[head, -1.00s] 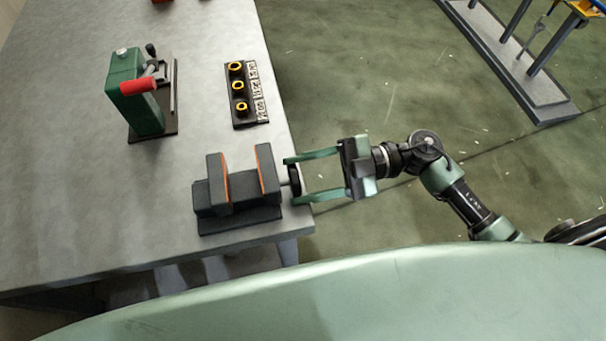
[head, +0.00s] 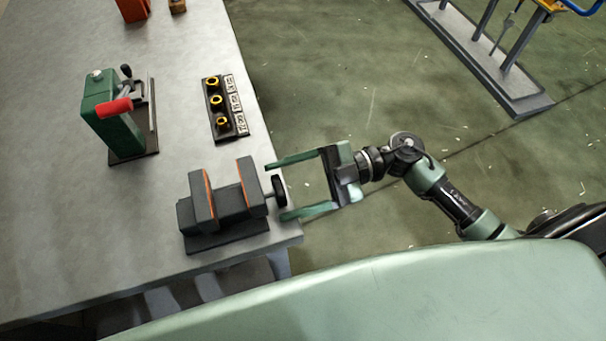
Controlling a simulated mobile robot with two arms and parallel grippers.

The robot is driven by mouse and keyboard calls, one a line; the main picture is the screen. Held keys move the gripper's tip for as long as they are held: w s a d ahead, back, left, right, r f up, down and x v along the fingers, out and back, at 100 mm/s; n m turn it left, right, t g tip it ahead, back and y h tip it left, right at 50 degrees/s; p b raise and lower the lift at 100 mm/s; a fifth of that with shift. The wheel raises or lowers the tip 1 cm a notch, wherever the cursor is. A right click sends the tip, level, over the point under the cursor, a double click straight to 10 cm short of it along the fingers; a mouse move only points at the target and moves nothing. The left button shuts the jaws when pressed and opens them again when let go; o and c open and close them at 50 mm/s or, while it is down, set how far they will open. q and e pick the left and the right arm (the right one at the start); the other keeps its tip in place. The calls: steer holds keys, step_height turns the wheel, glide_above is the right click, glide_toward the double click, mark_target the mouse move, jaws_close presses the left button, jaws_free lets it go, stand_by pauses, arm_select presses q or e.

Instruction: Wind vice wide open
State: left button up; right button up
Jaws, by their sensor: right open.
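The dark grey vice (head: 225,235) sits at the near right corner of the bench. Its two upright jaws have orange-lined faces and stand apart with a gap between them. A round black knob (head: 279,191) on a short screw sticks out from the vice's right side, past the bench edge. My right gripper (head: 276,191) comes in from the right. Its two green fingers are wide open, one on each side of the knob, with visible space between them and it. My left gripper is not in view.
A green press-like device with a red handle (head: 115,107) stands further back on the bench (head: 60,200). A black rack with yellow rings (head: 217,100) lies behind the vice. A metal stand (head: 480,60) is on the floor at far right.

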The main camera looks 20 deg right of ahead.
steer(key=m, duration=0.2)
steer(key=shift+r+m+p, duration=0.1)
steer(key=shift+m+p, duration=0.2)
steer(key=m, duration=0.3)
steer(key=shift+w+m, duration=0.15)
steer(key=shift+m, duration=0.25)
steer(key=d+b, duration=0.2)
steer(key=d, duration=0.6)
steer(key=w+d+f+m+t+h, duration=0.1)
steer(key=w+d+f+m+t, duration=0.2)
steer(key=w+f+m+t, duration=0.6)
steer(key=d+f+m+t+h, duration=0.2)
steer(key=f+h, duration=0.1)
steer(key=f, duration=0.2)
steer(key=w+d+f+m+t+h, duration=0.1)
steer(key=d+f+m+t+h, duration=0.1)
steer(key=f+h, duration=0.2)
steer(key=w+d+f+m+t+h+p, duration=0.1)
steer(key=d+f+m+t+h, duration=0.1)
steer(key=f, duration=0.5)
steer(key=shift+w+d+f+h, duration=0.3)
steer(key=shift+d+h, duration=0.2)
steer(key=shift+h, duration=0.3)
